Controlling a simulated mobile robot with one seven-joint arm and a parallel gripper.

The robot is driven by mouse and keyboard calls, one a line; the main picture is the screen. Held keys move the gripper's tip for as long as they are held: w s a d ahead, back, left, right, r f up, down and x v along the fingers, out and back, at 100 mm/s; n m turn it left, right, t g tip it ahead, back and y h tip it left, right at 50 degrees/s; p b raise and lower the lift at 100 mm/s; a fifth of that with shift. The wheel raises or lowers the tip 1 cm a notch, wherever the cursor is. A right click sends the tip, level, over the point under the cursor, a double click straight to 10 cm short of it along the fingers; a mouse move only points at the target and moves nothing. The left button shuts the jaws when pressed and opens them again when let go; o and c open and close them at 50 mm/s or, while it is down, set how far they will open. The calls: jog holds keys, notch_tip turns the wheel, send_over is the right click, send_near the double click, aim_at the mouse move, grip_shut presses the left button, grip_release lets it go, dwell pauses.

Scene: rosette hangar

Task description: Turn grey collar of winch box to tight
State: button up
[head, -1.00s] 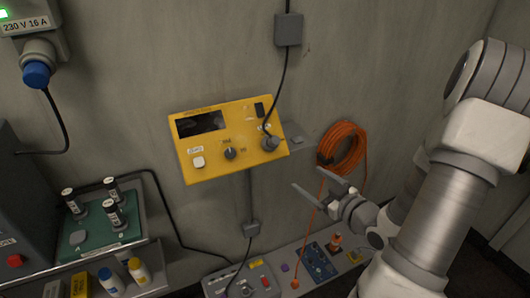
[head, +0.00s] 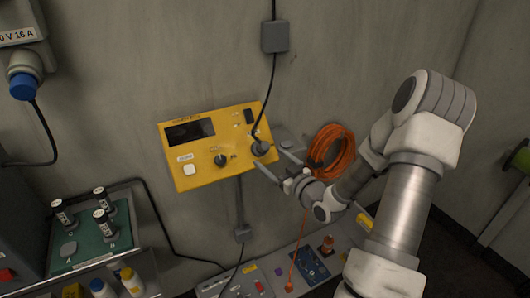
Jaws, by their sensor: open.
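The winch box is a yellow panel (head: 205,168) on the wall, with a dark display, a white button and a black knob. Its grey collar (head: 261,149) sits at the lower right of the panel, where a black cable plugs in. My gripper (head: 270,158) is open, just to the lower right of the collar, with its two fingers pointing at it. One fingertip is below the collar and the other to its right. The fingers look apart from the collar, though depth is hard to judge. The marks beside the collar are too small to read.
A coil of orange hose (head: 331,151) hangs on the wall right of the panel, close to my arm. The black cable rises to a grey wall box (head: 275,36).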

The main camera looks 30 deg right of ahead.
aim_at(265, 154)
jog(key=shift+w+a, duration=0.2)
jog(key=shift+w, duration=0.75)
jog(key=shift+w+a, duration=0.15)
jog(key=shift+w, duration=0.75)
jog(key=c, duration=1.4)
